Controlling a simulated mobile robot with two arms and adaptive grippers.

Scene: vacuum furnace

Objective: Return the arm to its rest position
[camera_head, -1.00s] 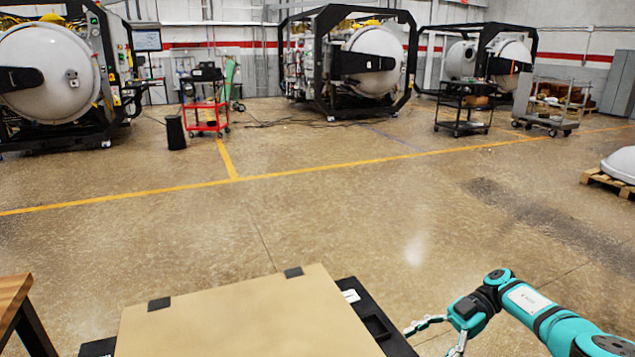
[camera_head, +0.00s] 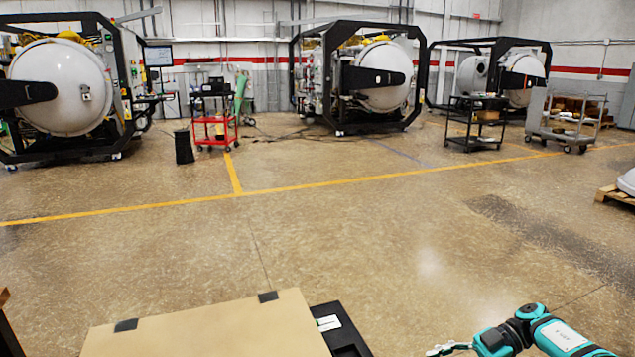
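My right arm, teal and black, comes in at the lower right. Only part of its gripper (camera_head: 455,348) shows at the bottom edge. One grey finger is visible, and the rest is cut off by the frame, so I cannot tell whether it is open or shut. No held object is visible. My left arm and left gripper are not in view.
A flat tan board (camera_head: 205,333) with black clips lies at the bottom, over a dark surface. Vacuum furnaces (camera_head: 385,78), a red cart (camera_head: 212,130), a black cart (camera_head: 475,125) and a grey cart (camera_head: 568,125) stand far back. The concrete floor between is open.

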